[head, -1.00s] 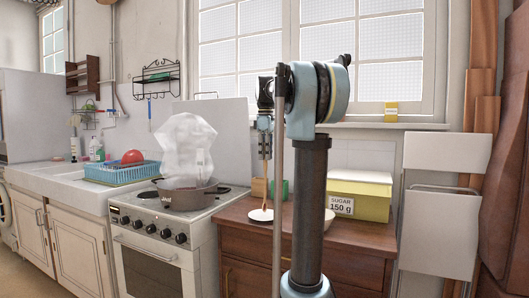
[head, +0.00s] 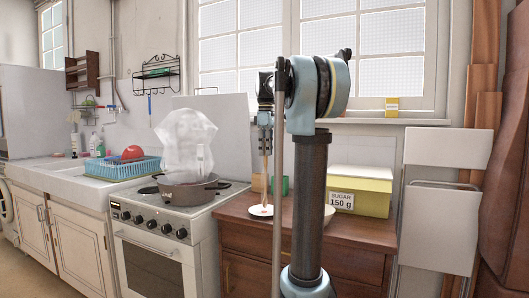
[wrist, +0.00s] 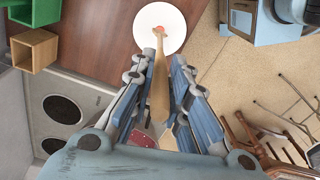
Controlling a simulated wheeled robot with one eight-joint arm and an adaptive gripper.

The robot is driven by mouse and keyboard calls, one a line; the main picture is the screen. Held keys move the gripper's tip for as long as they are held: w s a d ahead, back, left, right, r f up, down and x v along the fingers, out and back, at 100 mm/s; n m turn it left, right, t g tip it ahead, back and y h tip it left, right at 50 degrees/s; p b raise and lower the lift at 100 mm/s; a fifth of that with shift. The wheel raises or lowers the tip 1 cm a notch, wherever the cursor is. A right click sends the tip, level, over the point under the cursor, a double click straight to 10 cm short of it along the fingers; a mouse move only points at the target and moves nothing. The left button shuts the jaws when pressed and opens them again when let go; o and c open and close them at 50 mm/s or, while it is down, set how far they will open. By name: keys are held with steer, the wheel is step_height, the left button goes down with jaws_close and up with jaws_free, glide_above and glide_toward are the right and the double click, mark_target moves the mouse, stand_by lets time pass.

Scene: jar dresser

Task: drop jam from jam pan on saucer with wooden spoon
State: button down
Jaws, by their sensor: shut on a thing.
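My gripper (wrist: 163,62) is shut on the wooden spoon (wrist: 160,88). The spoon hangs steeply down from it in the head view (head: 265,168). The white saucer (wrist: 147,18) lies on the brown dresser, and the spoon's lower end is over it. The saucer also shows in the head view (head: 256,213). A small red patch of jam (wrist: 159,29) shows at the spoon's end; I cannot tell whether it is on the spoon or the saucer. The jam pan (head: 180,194) stands on the stove with white steam above; its inside is mostly hidden.
The stove (head: 160,245) is left of the dresser (head: 345,230). A yellow sugar box (head: 372,196) stands on the dresser, right of my arm. A green box (wrist: 35,50) and a wooden box (wrist: 30,12) are near the saucer. A folded white chair (head: 443,215) leans at right.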

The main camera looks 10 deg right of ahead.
steer(key=shift+r, duration=0.1)
stand_by(0.3)
steer(key=shift+r, duration=4.95)
